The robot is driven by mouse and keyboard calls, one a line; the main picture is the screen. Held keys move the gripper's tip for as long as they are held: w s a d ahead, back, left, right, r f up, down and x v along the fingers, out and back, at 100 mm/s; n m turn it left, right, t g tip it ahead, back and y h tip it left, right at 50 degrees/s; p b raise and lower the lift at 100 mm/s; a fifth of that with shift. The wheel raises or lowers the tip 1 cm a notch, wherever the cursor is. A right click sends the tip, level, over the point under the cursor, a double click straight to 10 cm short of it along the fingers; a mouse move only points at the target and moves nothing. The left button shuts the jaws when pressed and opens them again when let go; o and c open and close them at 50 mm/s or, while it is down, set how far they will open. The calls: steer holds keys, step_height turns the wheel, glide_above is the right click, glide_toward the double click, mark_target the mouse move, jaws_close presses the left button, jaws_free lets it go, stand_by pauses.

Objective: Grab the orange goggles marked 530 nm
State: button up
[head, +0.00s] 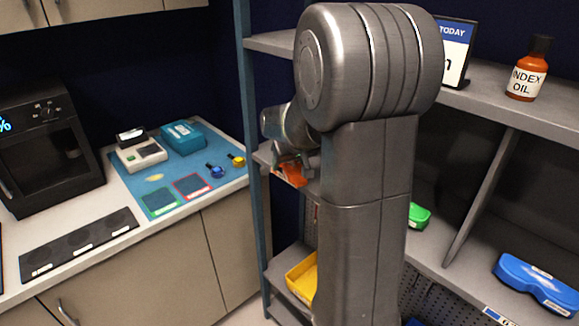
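A small orange object (291,175) shows at the middle shelf, just left of my arm. It may be the orange goggles, but its shape is partly hidden and no 530 nm mark can be read. My gripper (292,160) is right above it, overlapping it in the picture. My arm covers much of this shelf. I cannot tell whether the fingers touch the orange object or whether they are open or shut.
A shelf post (245,110) stands close left of my gripper. A green case (419,215), a blue case (535,283) and an index oil bottle (527,70) are on the shelves at right. A yellow bin (302,279) is below. The counter at left holds a blue mat (150,185).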

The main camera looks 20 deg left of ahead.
steer(key=c, duration=0.7)
